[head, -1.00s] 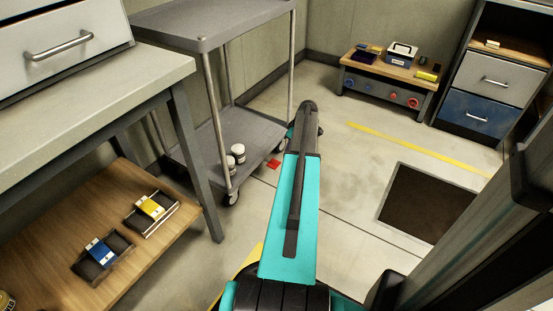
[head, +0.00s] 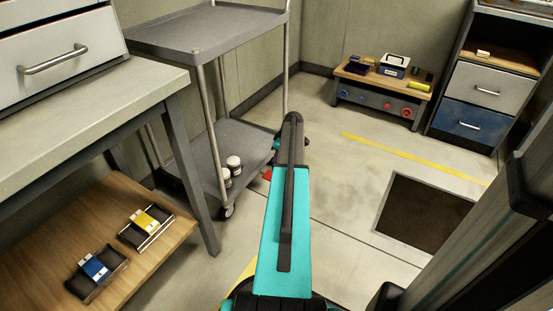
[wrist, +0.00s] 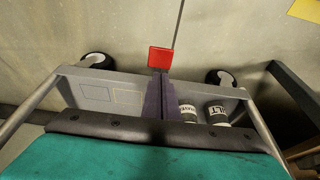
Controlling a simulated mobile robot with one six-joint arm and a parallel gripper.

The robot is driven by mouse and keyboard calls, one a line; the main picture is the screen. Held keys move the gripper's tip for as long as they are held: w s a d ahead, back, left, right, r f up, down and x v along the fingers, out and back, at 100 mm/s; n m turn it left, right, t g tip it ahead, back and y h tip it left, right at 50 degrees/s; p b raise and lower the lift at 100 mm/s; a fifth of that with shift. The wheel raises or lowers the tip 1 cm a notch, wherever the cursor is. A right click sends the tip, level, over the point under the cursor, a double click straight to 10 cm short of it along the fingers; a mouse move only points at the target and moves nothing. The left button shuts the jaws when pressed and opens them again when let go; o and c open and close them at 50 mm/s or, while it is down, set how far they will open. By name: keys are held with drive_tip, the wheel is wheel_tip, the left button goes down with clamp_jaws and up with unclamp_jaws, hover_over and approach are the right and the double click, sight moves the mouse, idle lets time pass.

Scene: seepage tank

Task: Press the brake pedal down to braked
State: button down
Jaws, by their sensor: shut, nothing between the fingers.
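The brake pedal (wrist: 160,58) is a flat red plate at the edge of the grey cart's lower shelf (wrist: 95,95), between two casters. In the head view the pedal (head: 267,175) shows as a small red patch near the floor, partly hidden by my arm. My gripper (wrist: 158,80) is shut and empty. Its dark fingers point over the lower shelf, with their tips right by the pedal's near edge in the wrist view. I cannot tell whether they touch it, or how far down the pedal is. In the head view my arm hides the fingers.
Two white jars (wrist: 217,115) stand on the lower shelf, right of my fingers in the wrist view. A workbench (head: 95,105) with a wooden lower shelf (head: 45,240) is at left. The floor to the right is clear around a dark square pit (head: 425,213).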

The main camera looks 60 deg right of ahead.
drive_tip(key=b, duration=0.4)
hover_over(267, 175)
drive_tip(key=s, duration=0.3)
drive_tip(key=f, duration=0.8)
drive_tip(key=shift+d+f, duration=0.2)
drive_tip(key=shift+d, duration=0.15)
drive_tip(key=shift+s+x, duration=0.25)
drive_tip(key=shift+x, duration=0.85)
drive_tip(key=shift+w+a+f, duration=0.1)
drive_tip(key=shift+a, duration=0.05)
